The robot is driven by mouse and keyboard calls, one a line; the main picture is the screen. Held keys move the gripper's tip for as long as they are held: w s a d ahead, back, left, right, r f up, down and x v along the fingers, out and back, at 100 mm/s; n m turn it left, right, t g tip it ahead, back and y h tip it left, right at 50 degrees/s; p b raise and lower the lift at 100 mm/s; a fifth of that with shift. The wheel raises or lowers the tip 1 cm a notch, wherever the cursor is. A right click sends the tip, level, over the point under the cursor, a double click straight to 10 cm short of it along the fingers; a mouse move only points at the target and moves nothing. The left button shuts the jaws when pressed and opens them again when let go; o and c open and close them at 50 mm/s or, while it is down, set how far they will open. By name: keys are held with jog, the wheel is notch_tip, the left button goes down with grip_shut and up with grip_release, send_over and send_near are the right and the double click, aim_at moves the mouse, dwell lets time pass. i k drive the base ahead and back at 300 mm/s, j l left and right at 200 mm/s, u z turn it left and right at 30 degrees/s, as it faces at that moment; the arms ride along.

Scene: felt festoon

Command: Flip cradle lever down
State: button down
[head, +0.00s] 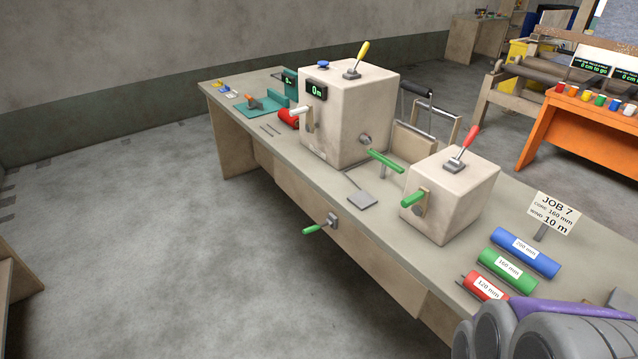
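No lever is labelled as the cradle lever. A green-handled lever (318,226) sticks out from the front edge of the bench, its handle pointing left and slightly down. A red-handled lever (463,150) stands tilted up on top of the small beige box (455,208). A yellow-handled lever (357,60) stands tilted up on the large beige box (350,125). Green handles also show on the small box's left side (415,200) and between the boxes (386,161). Part of my grey and purple arm fills the bottom right corner. My gripper's fingers are not visible.
The long bench (400,270) runs from back left to front right. Blue (525,252), green (506,270) and red (483,287) rolls lie near its right end beside a JOB 7 sign (554,213). An orange table (575,140) stands behind.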

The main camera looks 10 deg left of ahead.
aim_at(316, 227)
jog(key=i+j, duration=0.15)
jog(key=i, duration=0.25)
jog(key=i+j, duration=0.15)
jog(key=i, duration=0.25)
jog(key=i+j+z, duration=0.1)
jog(key=i, duration=0.3)
